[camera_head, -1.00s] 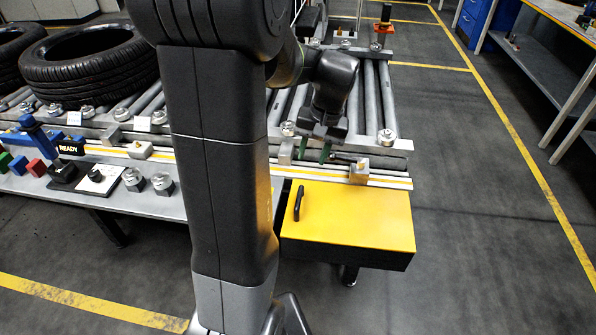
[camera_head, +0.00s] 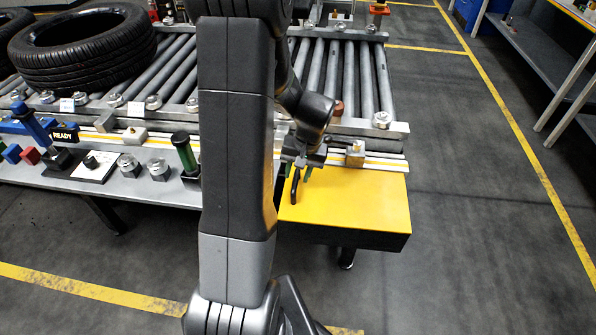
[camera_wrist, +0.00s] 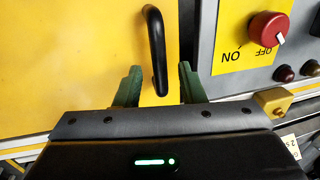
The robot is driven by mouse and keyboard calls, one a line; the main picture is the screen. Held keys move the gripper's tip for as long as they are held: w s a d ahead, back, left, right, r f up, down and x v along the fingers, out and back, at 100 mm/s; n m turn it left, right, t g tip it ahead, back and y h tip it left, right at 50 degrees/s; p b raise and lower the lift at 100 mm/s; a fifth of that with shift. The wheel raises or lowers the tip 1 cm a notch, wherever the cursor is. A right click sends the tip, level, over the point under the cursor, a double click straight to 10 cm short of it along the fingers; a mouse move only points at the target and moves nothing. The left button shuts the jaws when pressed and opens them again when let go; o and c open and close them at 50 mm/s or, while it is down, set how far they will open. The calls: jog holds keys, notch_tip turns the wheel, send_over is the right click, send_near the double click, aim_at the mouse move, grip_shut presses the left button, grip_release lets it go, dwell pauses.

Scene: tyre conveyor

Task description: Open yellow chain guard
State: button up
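The yellow chain guard (camera_head: 350,205) is a flat-topped box on the conveyor's near side, with its lid lying level. Its black bar handle (camera_head: 295,184) stands near the lid's left edge. My gripper (camera_head: 301,172) is over that left part, close to the handle. In the wrist view the yellow lid (camera_wrist: 75,60) fills the left, and the handle (camera_wrist: 156,50) runs down between the two green fingers of my gripper (camera_wrist: 158,85). The fingers are apart, with a gap on each side of the handle. Whether they reach down to its height is hard to tell.
A grey panel with a red ON/OFF knob (camera_wrist: 268,28) lies right of the lid in the wrist view. A tyre (camera_head: 82,47) rests on the rollers at left. A READY block (camera_head: 64,134) and several knobs stand on the near ledge. The floor right of the guard is clear.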

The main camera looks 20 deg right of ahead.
grip_shut()
